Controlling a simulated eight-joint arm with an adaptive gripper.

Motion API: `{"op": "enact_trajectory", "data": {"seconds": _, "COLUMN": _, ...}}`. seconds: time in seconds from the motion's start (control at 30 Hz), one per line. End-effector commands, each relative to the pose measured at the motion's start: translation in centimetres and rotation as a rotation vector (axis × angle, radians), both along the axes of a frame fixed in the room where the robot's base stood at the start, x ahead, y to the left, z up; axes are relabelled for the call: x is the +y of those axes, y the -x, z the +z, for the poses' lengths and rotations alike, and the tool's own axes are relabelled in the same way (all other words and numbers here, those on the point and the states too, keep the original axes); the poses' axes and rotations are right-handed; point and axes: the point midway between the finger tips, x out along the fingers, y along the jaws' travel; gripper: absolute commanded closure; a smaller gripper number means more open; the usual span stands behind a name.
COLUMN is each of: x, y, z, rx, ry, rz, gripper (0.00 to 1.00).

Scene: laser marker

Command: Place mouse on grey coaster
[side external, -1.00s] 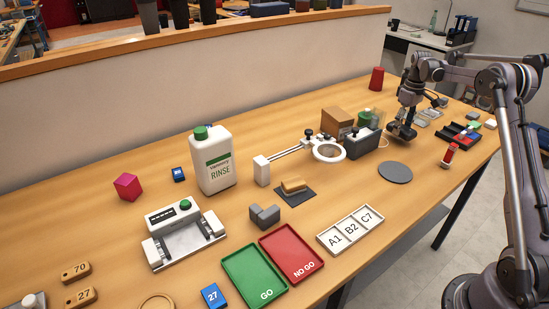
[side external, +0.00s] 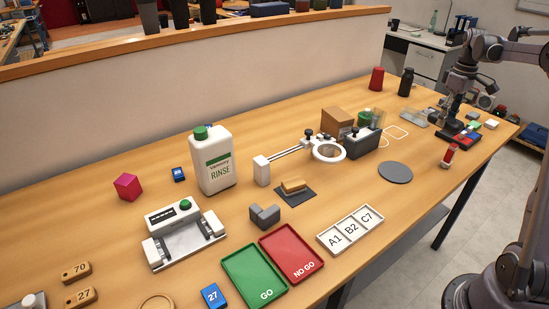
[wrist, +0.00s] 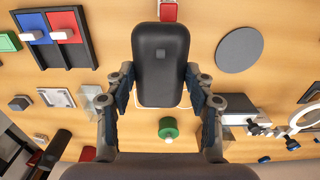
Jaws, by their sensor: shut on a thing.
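The black, rounded mouse (wrist: 161,60) lies between the two fingers of my gripper (wrist: 160,84) in the wrist view. My gripper is shut on its sides, and a small grey square shows on its face. In the side view my gripper (side external: 452,118) is at the right end of the table; the mouse is hard to pick out there against the dark tray. The round grey coaster (side external: 395,172) lies flat and bare, left of and nearer the camera than my gripper. The coaster also shows at the upper right in the wrist view (wrist: 239,49).
A white outline (side external: 396,132) marks the table behind the coaster. A dark tray with red and blue compartments (wrist: 68,38) is near my gripper. A black bottle (side external: 405,83) and red cup (side external: 376,79) stand at the back.

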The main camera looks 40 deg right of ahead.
Motion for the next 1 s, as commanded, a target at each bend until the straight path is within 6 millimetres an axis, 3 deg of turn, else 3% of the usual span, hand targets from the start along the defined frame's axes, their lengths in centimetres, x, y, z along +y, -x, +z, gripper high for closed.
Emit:
{"op": "enact_trajectory", "data": {"seconds": 0.3, "x": 7.3, "y": 4.6, "z": 0.6, "rx": 0.0, "ry": 0.001, "rz": 0.005, "gripper": 0.79}}
{"op": "enact_trajectory", "data": {"seconds": 0.5, "x": 10.4, "y": 6.8, "z": 0.3, "rx": 0.0, "ry": 0.001, "rz": 0.005, "gripper": 0.79}}
{"op": "enact_trajectory", "data": {"seconds": 0.63, "x": 11.4, "y": 7.5, "z": 0.0, "rx": 0.0, "ry": 0.002, "rz": 0.006, "gripper": 0.79}}
{"op": "enact_trajectory", "data": {"seconds": 0.77, "x": 12.1, "y": 6.9, "z": -0.5, "rx": 0.0, "ry": 0.001, "rz": 0.009, "gripper": 0.79}}
{"op": "enact_trajectory", "data": {"seconds": 1.0, "x": 14.1, "y": 2.9, "z": -3.2, "rx": 0.0, "ry": 0.001, "rz": 0.011, "gripper": 0.79}}
